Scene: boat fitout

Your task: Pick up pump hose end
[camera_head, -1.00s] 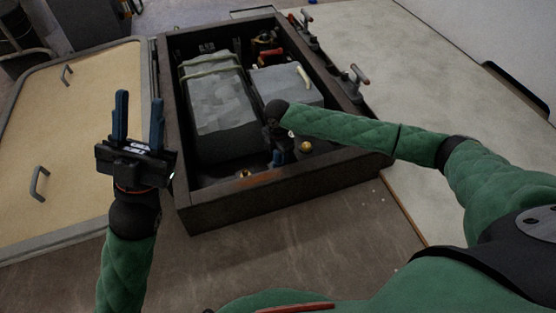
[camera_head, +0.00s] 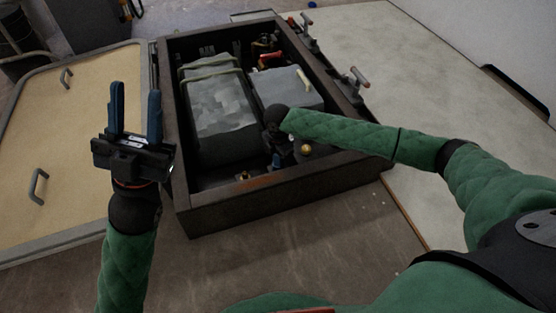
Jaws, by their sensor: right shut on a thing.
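The dark open box (camera_head: 232,209) holds several fittings. My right gripper (camera_head: 277,160) points down inside the box near its front; its blue fingertips are partly hidden by the wrist and shadow. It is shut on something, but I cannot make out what. No pump hose end can be told clearly here. My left gripper (camera_head: 135,98) is raised to the left of the box, its two blue fingers upright and apart with nothing between them.
Brass fittings (camera_head: 305,149) sit near the front. Levers (camera_head: 357,79) stand along the right edge. A tan panel with handles (camera_head: 85,110) lies left. The pale surface at right is clear.

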